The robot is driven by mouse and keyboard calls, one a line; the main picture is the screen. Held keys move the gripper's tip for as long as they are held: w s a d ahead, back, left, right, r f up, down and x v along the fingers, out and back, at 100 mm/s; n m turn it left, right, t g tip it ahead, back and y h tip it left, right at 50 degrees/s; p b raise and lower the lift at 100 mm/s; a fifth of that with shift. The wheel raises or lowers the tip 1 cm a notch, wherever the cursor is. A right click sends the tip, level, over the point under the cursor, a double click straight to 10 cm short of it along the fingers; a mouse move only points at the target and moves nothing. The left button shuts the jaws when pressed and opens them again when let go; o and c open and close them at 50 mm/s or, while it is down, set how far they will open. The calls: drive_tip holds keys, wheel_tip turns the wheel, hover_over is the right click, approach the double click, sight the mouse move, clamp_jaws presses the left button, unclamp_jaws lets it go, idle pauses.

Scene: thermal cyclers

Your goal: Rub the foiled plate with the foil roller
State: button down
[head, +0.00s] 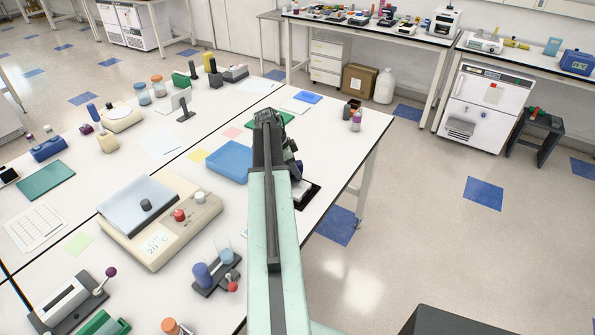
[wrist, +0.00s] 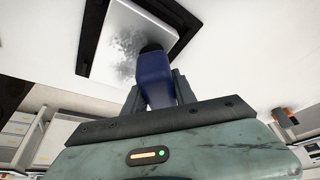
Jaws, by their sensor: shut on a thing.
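The foil roller (wrist: 153,78) has a dark blue handle and a black end. My gripper (wrist: 157,90) is shut on its handle in the wrist view. The foiled plate (wrist: 108,35) is a pale rectangle with a grey, mottled patch, in a black holder (wrist: 84,62). The roller's black end overlaps the plate's near part in the wrist view; I cannot tell whether it touches. In the head view, my arm hides most of the gripper and plate. Part of the black holder (head: 312,196) shows right of my arm, near the table's right edge.
A blue tray (head: 229,161) lies left of my arm. A beige heating device (head: 160,222) stands farther left, with a small rack (head: 217,275) of bottles in front of it. Small bottles (head: 355,120) stand near the table's far right corner. Floor is open to the right.

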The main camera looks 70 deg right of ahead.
sight(295, 181)
drive_tip(key=shift+w+a+f, duration=0.1)
drive_tip(key=shift+a+f, duration=0.05)
drive_tip(key=shift+a, duration=1.45)
drive_tip(key=shift+w+a, duration=0.25)
drive_tip(key=shift+a, duration=0.85)
drive_tip(key=shift+w+a, duration=0.25)
drive_tip(key=shift+a, duration=0.8)
drive_tip(key=shift+w+d, duration=0.25)
drive_tip(key=shift+w, duration=0.4)
drive_tip(key=shift+s+d, duration=0.2)
drive_tip(key=shift+d, duration=0.7)
drive_tip(key=shift+s+d, duration=0.15)
drive_tip(key=shift+d, duration=0.7)
drive_tip(key=shift+s+d, duration=0.15)
drive_tip(key=shift+d, duration=0.8)
drive_tip(key=shift+s+d, duration=0.15)
drive_tip(key=shift+d, duration=0.8)
wheel_tip(295, 181, up, 6)
drive_tip(key=p, duration=0.6)
